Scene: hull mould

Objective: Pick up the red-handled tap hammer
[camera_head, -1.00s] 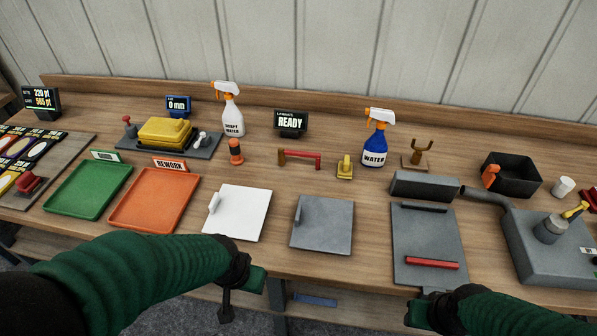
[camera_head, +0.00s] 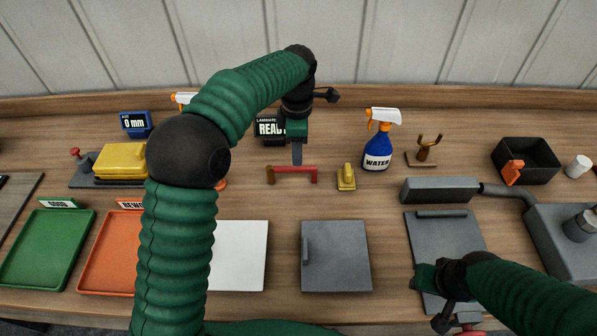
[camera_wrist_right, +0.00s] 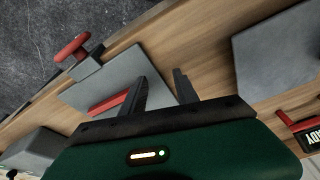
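The red-handled tap hammer (camera_head: 294,169) lies across the middle of the bench, a red bar with a brown end at its left. My left gripper (camera_head: 297,158) points down right over it, its grey finger tip at or just behind the red handle. The fingers line up in this view, so I cannot tell their gap or whether they touch the handle. My right gripper (camera_head: 420,278) is low over the grey board at the right. The right wrist view shows its two fingers (camera_wrist_right: 160,90) apart with nothing between them.
A yellow-handled tool (camera_head: 346,177) stands just right of the hammer, with the blue water bottle (camera_head: 377,152) behind it. The READY display (camera_head: 268,129) is behind my left gripper. A grey plate (camera_head: 336,256) and a white plate (camera_head: 240,255) lie in front.

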